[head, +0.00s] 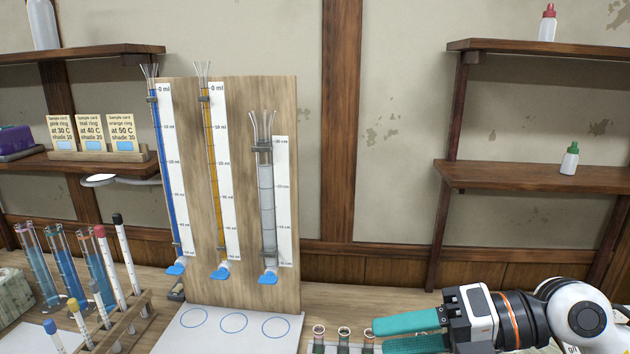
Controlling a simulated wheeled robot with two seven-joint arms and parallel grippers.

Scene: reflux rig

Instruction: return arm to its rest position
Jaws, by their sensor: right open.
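My right gripper (392,337) comes in from the lower right, with two teal fingers pointing left. Its fingers are apart with nothing seen between them. The fingertips are close to the right end of a row of small open vials (344,334) at the bottom edge; I cannot tell whether they touch. My right arm (575,315) runs out of view at the right. My left arm is not in view.
A wooden board (240,285) holds blue, orange and clear burettes. A white sheet with blue circles (190,340) lies before it. A rack (120,330) with capped tubes stands at left. Shelves (530,176) with dropper bottles hang at right. The space above my right gripper is clear.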

